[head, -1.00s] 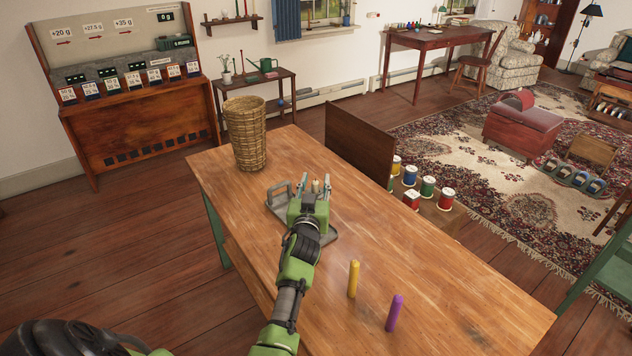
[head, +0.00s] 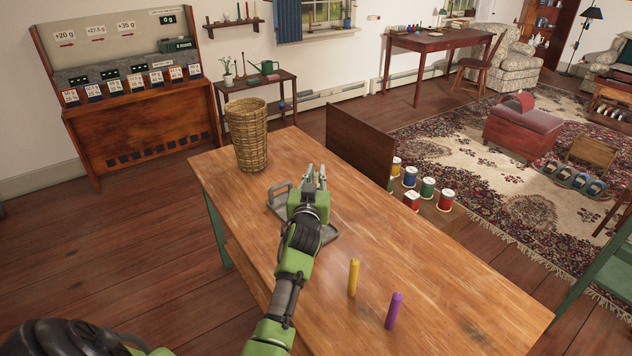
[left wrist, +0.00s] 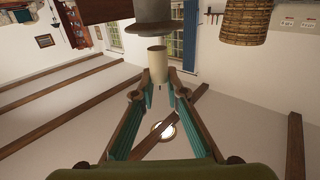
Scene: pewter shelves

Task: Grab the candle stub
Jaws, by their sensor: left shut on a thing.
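The candle stub (left wrist: 157,57) is a short cream cylinder in the left wrist view, between the fingertips of my left gripper (left wrist: 158,77). That gripper (head: 314,171) is shut on it over the wooden table. In the head view the stub is hidden by the fingers. I cannot tell whether the stub still touches anything below.
A tall wicker basket (head: 247,136) stands at the table's far left corner. A yellow stick (head: 353,278) and a purple stick (head: 393,311) stand upright nearer me. A brown board (head: 360,144) rises at the far edge, near several thread spools (head: 428,188). The table's right part is clear.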

